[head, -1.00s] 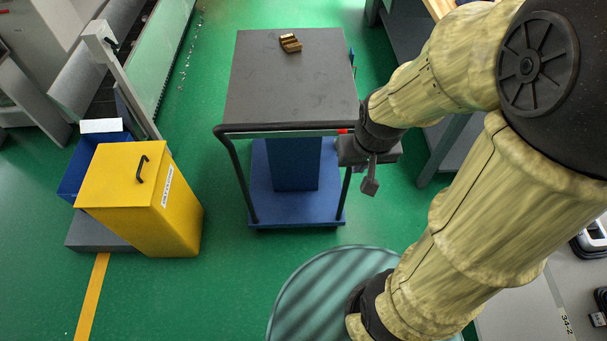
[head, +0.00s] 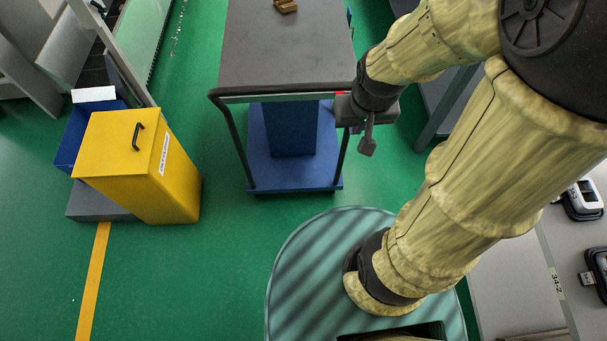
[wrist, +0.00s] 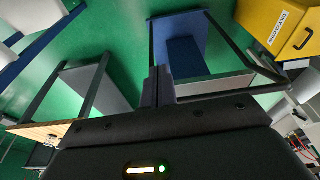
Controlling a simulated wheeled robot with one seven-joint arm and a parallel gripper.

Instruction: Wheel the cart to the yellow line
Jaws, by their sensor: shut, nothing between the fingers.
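The cart (head: 285,50) has a dark grey top, a black push handle (head: 222,150) on its near side and a blue lower deck; it also shows in the wrist view (wrist: 213,88). It stands upright on the green floor. My gripper (head: 343,108) is at the right end of the handle, shut and empty. In the wrist view its fingers (wrist: 158,86) are together beside the cart; I cannot tell whether they touch it. The yellow line (head: 94,280) runs along the floor at the lower left, well left of the cart.
A small brown object (head: 286,6) lies on the cart top. Benches stand at the right. Open floor lies between bin and cart.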

